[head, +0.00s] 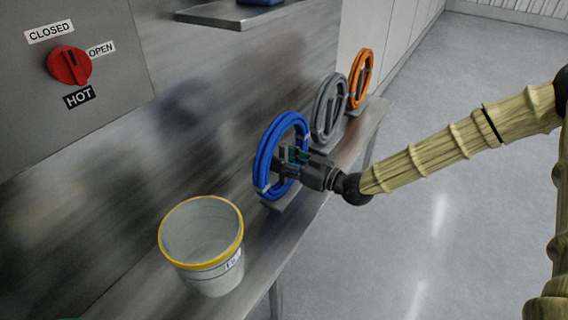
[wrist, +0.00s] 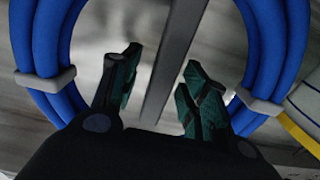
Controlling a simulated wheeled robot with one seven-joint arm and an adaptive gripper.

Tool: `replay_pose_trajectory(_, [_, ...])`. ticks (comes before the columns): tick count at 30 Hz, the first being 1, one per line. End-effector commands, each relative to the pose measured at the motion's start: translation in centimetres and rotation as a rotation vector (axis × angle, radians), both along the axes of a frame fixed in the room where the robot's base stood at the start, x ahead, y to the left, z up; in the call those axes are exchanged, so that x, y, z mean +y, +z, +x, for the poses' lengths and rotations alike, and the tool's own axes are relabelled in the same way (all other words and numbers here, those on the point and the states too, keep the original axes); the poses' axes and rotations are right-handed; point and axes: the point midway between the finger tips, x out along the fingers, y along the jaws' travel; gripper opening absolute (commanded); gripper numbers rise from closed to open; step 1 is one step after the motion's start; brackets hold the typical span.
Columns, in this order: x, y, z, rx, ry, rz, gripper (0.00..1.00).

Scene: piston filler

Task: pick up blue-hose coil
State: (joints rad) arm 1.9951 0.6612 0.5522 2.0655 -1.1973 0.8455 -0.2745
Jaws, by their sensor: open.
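The blue-hose coil (head: 265,160) stands upright on the steel shelf, in a row with two other coils. In the wrist view its blue hose (wrist: 265,45) shows at both sides, bound by pale clips. My gripper (head: 292,158) is at the coil, in front of its middle. In the wrist view my gripper (wrist: 158,85) is open, with a grey upright bar (wrist: 175,55) of the coil's stand between its two fingers. The fingers look apart from the hose. Part of the coil is hidden behind my gripper in the head view.
A grey coil (head: 318,112) and an orange coil (head: 368,70) stand farther along the shelf (head: 150,290). A white bucket with a yellow rim (head: 215,275) stands nearer, left of the blue coil. A red knob (head: 70,66) is on the wall panel. The floor at right is clear.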

Motion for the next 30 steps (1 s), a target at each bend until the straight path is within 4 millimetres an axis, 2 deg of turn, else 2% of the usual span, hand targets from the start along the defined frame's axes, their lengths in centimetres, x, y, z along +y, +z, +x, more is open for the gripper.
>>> replay_pose_trajectory(1, [0.0, 0.0, 0.0, 0.000, 0.000, 0.000, 0.41])
replay_pose_trajectory(8, [-0.1, 0.0, 0.0, 0.000, -0.001, 0.000, 0.00])
replay_pose_trajectory(23, [0.0, 0.5, 0.0, -0.003, 0.000, 0.001, 0.00])
replay_pose_trajectory(30, [0.0, 3.2, 0.1, -0.006, -0.001, 0.002, 0.00])
